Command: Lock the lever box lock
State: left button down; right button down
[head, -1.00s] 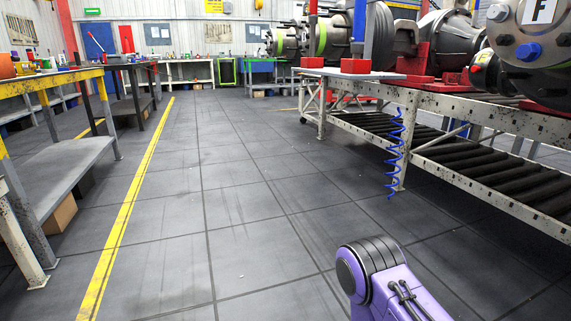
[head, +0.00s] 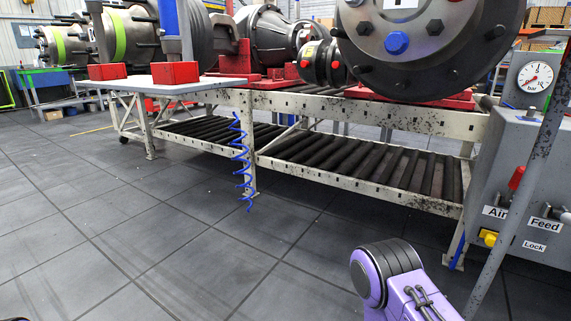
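A grey lever box (head: 506,150) stands at the right edge, partly cut off by the frame. It carries labels reading "Air", "Feed" and "Lock" (head: 534,246). A lever with a red handle (head: 516,178) sticks up above the "Air" label. A yellow part (head: 489,238) sits low on the box, left of the "Lock" label; its setting is too small to tell. A slanting grey post hides part of the box front. Neither gripper is in view; only a purple link of my arm shows at the bottom, apart from the box.
A pressure gauge (head: 535,77) sits on top of the box. A long roller rack (head: 340,112) bearing heavy axle parts spans the middle, with a coiled blue hose (head: 241,165) hanging from it. The grey floor (head: 130,230) at left and in front is clear.

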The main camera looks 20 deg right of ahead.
aim_at(490, 237)
jog(key=z, duration=0.9)
jog(key=i, duration=0.95)
jog(key=z, duration=0.7)
